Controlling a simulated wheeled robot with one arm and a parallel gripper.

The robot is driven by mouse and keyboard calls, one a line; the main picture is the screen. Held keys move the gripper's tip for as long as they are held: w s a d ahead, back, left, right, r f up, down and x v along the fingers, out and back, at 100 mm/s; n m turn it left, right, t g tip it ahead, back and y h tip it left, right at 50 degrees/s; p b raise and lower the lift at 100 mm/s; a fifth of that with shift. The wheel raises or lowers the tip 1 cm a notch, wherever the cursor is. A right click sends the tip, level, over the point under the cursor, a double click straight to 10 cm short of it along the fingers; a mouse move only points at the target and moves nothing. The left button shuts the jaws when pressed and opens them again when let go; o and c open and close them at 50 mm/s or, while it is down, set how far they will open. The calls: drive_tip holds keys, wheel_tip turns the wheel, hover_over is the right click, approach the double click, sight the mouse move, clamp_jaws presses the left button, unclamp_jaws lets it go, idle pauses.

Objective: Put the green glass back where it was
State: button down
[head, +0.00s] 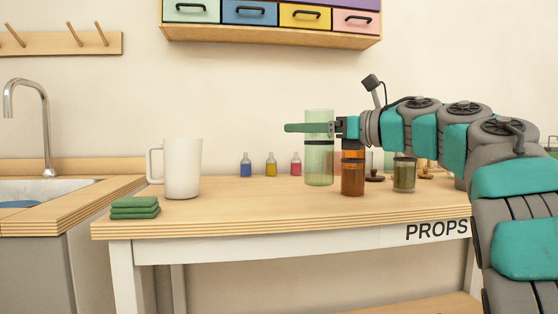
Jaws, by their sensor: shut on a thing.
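The green glass (319,164) is a tall, clear green cylinder, upright over the middle right of the table. My gripper (318,128) reaches in from the right and is shut around its upper part. I cannot tell whether its base touches the table or hangs just above it. An amber bottle (353,175) with a dark band stands close to its right, partly under my gripper. A short olive-green tumbler (404,175) stands further right.
A white mug (182,169), folded green cloths (135,207) and three small coloured bottles (271,165) stand on the wooden table (240,208). A sink (45,188) is at left. Several partly hidden items are behind my arm.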

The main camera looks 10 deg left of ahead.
drive_tip(key=w+a+f, duration=0.4)
drive_tip(key=w+a, duration=0.2)
drive_tip(key=w, duration=0.4)
drive_tip(key=shift+a+f+p, duration=0.15)
drive_tip(key=shift+f+p, duration=0.1)
drive_tip(key=shift+p, duration=0.05)
idle(0.4)
drive_tip(key=shift+f, duration=0.1)
unclamp_jaws()
drive_tip(key=b+v, duration=0.1)
drive_tip(key=v, duration=1.1)
